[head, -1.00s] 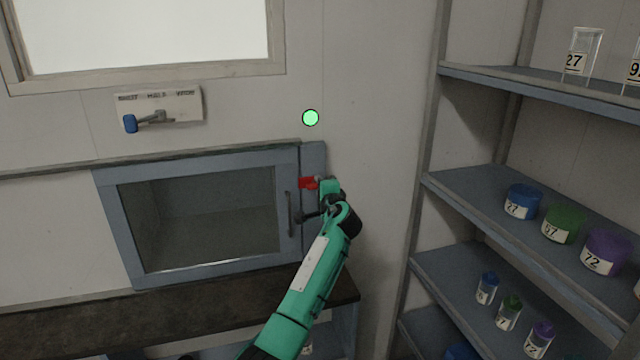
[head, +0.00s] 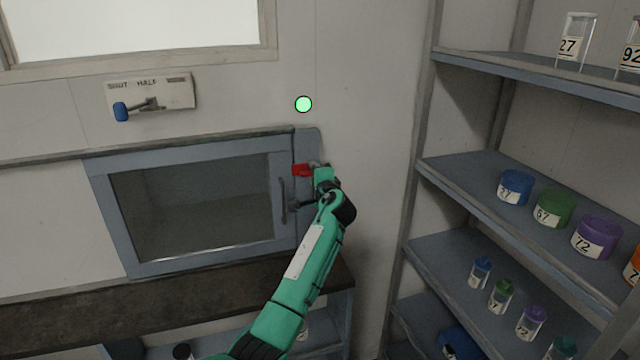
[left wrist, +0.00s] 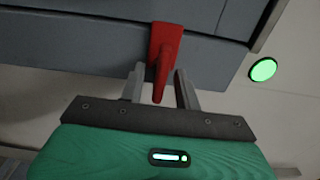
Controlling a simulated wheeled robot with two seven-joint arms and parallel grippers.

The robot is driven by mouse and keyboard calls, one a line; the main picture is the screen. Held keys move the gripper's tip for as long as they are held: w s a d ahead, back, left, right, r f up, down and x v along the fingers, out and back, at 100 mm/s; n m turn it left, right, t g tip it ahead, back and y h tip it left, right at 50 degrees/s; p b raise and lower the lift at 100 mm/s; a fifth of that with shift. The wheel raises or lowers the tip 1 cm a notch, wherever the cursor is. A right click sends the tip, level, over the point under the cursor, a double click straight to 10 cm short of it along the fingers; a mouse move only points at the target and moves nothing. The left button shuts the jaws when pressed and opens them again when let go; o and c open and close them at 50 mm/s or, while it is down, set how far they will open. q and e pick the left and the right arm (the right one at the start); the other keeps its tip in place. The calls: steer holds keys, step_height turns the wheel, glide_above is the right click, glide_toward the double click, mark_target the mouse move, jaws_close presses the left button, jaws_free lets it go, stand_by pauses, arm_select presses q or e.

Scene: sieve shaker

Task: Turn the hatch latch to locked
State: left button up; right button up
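The red hatch latch (head: 301,170) is on the frame strip right of the glazed hatch (head: 137,262). Its red part lies about level in the head view. The hatch door looks shut. My left gripper (head: 312,168) is at the latch, with the arm reaching up from below. In the left wrist view the latch (left wrist: 164,48) hangs between the two fingers of my left gripper (left wrist: 160,88). The fingers are apart, with a gap showing beside the handle's tip. My right gripper is out of view.
A round green light (head: 303,104) is on the wall above the latch. A plate with a blue-knobbed lever (head: 121,111) is at upper left. The hatch's vertical handle (head: 283,200) is close left of my gripper. A shelf rack (head: 460,180) with labelled jars stands right.

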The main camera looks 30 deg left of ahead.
arm_select(q)
steer(key=b+v, duration=0.4)
steer(key=v, duration=0.9)
steer(key=shift+s, duration=0.15)
